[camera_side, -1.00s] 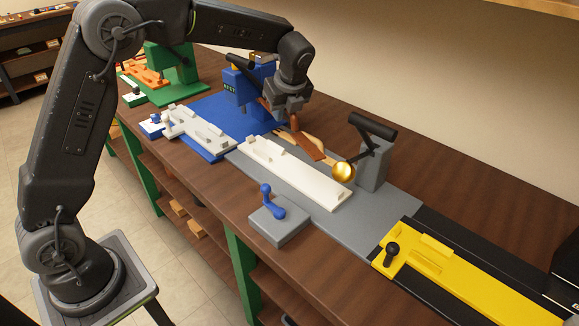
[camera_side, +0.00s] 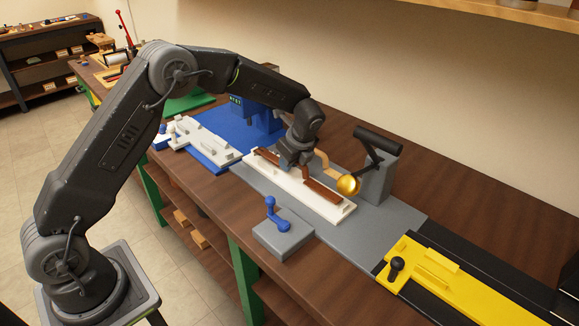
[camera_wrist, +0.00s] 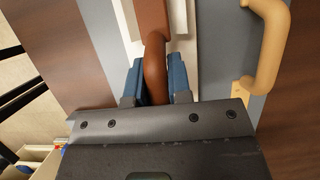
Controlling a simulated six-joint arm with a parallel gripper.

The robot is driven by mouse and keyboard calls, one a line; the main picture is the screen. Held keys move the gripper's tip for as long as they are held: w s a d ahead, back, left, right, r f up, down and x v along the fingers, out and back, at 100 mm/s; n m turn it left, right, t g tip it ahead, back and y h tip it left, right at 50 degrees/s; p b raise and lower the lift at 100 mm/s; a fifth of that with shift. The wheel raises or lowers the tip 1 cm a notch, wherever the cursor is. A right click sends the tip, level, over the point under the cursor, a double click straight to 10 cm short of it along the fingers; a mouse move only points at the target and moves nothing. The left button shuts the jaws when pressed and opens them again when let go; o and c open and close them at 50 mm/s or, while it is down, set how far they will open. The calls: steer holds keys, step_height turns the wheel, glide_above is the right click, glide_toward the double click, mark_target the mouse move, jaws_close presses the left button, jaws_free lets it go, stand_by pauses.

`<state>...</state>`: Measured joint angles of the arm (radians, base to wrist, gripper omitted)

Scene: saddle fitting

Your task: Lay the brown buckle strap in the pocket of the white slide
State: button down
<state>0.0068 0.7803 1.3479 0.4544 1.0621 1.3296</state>
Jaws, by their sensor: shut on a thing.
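The brown buckle strap (camera_side: 322,191) lies lengthwise along the white slide (camera_side: 283,187), over its pocket. Whether it rests on the pocket floor or hangs just above it I cannot tell. My gripper (camera_side: 290,160) is low over the slide, shut on the strap near its middle. In the wrist view the blue fingertips (camera_wrist: 155,82) stand on both sides of the strap's raised brown part (camera_wrist: 154,58). The strap's flat end (camera_wrist: 152,15) shows over the white slide (camera_wrist: 180,50). The gripper hides the strap's middle in the side view.
A grey block with a blue lever (camera_side: 276,215) is in front. A yellow slide (camera_side: 430,270) lies right, a second white fixture (camera_side: 205,142) left.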

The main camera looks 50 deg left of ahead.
steer(key=shift+f, duration=0.8)
steer(key=shift+f, duration=0.1)
steer(key=c, duration=1.1)
jaws_free()
steer(key=shift+o, duration=0.2)
steer(key=v, duration=1.2)
steer(key=shift+r, duration=0.25)
